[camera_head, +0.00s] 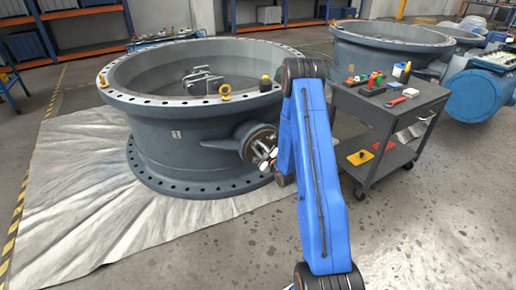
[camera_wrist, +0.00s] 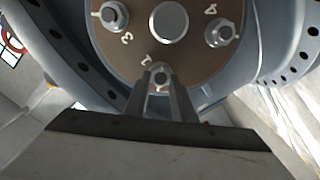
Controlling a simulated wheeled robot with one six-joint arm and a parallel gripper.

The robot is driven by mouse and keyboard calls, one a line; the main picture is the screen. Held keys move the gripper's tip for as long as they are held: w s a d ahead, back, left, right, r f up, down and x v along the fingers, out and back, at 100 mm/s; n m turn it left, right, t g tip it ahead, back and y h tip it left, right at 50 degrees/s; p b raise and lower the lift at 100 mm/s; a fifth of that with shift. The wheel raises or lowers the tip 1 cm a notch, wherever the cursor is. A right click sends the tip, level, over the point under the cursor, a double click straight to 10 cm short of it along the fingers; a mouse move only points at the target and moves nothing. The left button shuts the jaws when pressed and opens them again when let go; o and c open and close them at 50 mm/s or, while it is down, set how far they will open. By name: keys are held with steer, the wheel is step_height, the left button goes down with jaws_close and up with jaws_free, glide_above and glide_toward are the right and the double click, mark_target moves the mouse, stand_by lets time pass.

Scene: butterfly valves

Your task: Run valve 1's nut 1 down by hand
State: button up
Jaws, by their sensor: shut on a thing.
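Valve 1 (camera_head: 190,150) is a large grey ring-shaped body with a small "1" plate on its side. Its brown round side flange (camera_head: 260,142) faces my arm. In the wrist view this flange (camera_wrist: 190,48) has a central shaft end and studs with nuts, with the numbers 3 and 4 legible. My gripper (camera_wrist: 161,80) is shut on the nut (camera_wrist: 161,77) at the flange's lower edge; the painted mark beside it looks like a 1. The nut sits between the fingertips, close to the flange face. In the head view my gripper (camera_head: 268,160) is partly hidden by my blue arm.
A dark tool cart (camera_head: 388,115) with tools and small parts stands right of my arm. A second valve (camera_head: 390,45) is behind it. A white sheet (camera_head: 85,190) lies under valve 1. Grey floor is clear at the front right.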

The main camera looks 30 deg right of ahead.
steer(key=m, duration=0.4)
steer(key=shift+d, duration=0.1)
steer(key=m, duration=0.3)
steer(key=shift+d+m, duration=0.1)
steer(key=shift+m, duration=0.3)
steer(key=m, duration=0.3)
steer(key=shift+d+m, duration=0.1)
steer(key=shift+m, duration=0.3)
steer(key=m, duration=0.3)
steer(key=shift+d+m, duration=0.1)
steer(key=shift+m, duration=0.2)
steer(key=m, duration=1.1)
steer(key=shift+d+f+m, duration=0.15)
steer(key=shift+f+m, duration=0.2)
steer(key=shift+m, duration=0.05)
steer(key=shift+s, duration=0.1)
